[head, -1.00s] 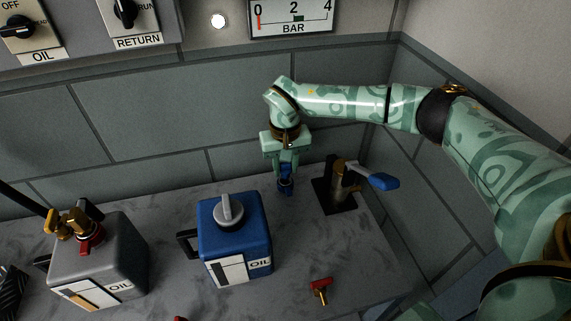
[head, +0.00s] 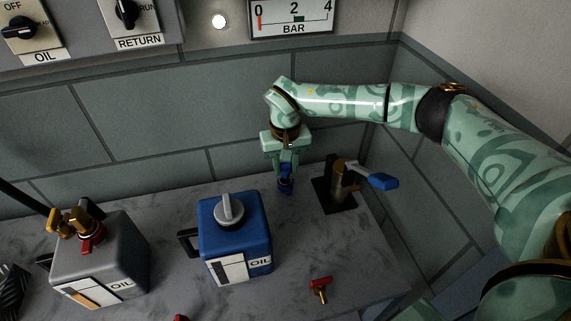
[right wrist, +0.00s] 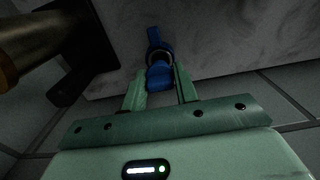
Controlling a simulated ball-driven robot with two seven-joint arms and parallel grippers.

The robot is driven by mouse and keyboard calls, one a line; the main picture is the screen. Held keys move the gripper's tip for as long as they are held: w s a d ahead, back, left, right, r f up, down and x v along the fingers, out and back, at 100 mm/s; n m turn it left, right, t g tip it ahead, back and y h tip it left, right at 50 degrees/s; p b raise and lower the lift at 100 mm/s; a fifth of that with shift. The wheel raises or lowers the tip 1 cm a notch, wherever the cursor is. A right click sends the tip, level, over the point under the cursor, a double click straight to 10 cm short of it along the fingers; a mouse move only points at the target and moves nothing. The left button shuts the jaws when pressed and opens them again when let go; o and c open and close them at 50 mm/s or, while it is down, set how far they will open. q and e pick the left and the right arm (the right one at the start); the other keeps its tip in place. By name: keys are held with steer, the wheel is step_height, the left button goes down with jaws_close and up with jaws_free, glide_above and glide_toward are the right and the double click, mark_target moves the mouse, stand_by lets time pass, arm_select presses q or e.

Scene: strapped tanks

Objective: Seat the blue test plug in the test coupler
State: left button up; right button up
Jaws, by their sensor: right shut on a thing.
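The blue test plug (head: 286,184) is between the fingers of my right gripper (head: 286,168), which points down and is shut on it. The plug is just above or at the bench top; I cannot tell if it touches. In the right wrist view the blue plug (right wrist: 158,45) sticks out past the fingertips (right wrist: 160,78), with a dark ring at its middle. What looks like the test coupler, a brass post (head: 336,184) with a blue lever (head: 376,180), stands on a black base to the right, apart from the plug. My left gripper is not in view.
A blue oil tank (head: 236,240) stands left of my right gripper, and a grey oil tank (head: 100,268) with brass fittings stands farther left. A red-handled brass plug (head: 320,286) lies near the front. The wall (head: 150,115) is close behind. Bare bench (head: 300,235) lies between.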

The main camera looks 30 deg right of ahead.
steer(key=shift+f+b, duration=0.35)
steer(key=shift+f, duration=1.05)
steer(key=shift+r, duration=0.15)
steer(key=shift+r+p, duration=0.9)
steer(key=shift+r, duration=0.2)
steer(key=shift+p, duration=0.45)
stand_by(1.2)
steer(key=shift+f+b, duration=0.55)
steer(key=shift+f, duration=0.7)
steer(key=shift+r, duration=0.1)
steer(key=shift+r+p, duration=0.8)
steer(key=shift+r, duration=0.3)
stand_by(1.3)
